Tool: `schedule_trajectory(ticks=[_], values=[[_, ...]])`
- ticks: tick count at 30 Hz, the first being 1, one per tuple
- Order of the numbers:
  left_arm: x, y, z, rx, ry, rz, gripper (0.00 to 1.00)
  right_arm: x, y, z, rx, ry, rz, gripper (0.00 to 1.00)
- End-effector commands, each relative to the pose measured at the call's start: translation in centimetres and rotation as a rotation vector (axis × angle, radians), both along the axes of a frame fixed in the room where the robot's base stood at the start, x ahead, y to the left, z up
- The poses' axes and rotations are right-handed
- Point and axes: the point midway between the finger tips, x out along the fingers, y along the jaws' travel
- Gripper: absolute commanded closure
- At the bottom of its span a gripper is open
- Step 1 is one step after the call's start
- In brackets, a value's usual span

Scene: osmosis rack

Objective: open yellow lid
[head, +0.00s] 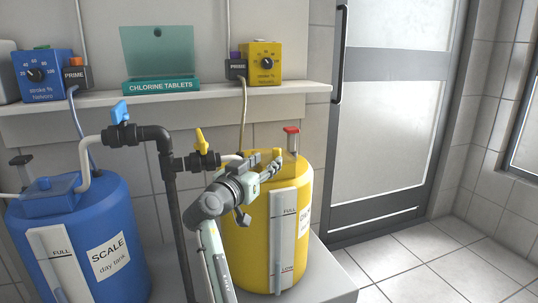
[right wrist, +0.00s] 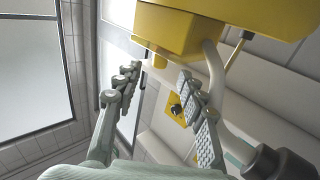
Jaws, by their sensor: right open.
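The yellow tank (head: 258,240) stands right of the black pipe in the head view. Its yellow lid (head: 258,155) is on the tank top, partly hidden behind my right gripper (head: 273,168). In the right wrist view, a yellow box-shaped part (right wrist: 180,28), apparently the lid, fills the top, with a pale hose (right wrist: 213,68) at it. My right gripper (right wrist: 158,76) is open there, its two fingers apart with nothing held between them. The fingertips are close to the yellow part; I cannot tell whether they touch it. My left gripper is not in view.
A blue tank (head: 85,265) stands at the left. A black pipe (head: 172,210) with a yellow-handled valve (head: 202,142) is close left of my right arm. A red-capped tube (head: 291,138) rises at the tank's right. The shelf (head: 215,90) holds pumps. Floor is free at right.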

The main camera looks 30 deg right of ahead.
Motion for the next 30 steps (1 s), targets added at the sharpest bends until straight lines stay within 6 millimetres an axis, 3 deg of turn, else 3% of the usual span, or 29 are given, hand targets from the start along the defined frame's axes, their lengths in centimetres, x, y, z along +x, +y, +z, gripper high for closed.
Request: schedule_trajectory(ticks=[15,27,30], values=[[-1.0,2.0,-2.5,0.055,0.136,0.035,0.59,3.5,-5.8,0.1,-0.001,0.0,-0.001,0.59],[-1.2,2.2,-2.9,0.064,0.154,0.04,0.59,4.0,-6.6,0.0,0.0,0.0,0.001,0.59],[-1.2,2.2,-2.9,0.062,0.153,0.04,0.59,4.0,-6.6,0.0,0.0,0.0,0.001,0.72]])
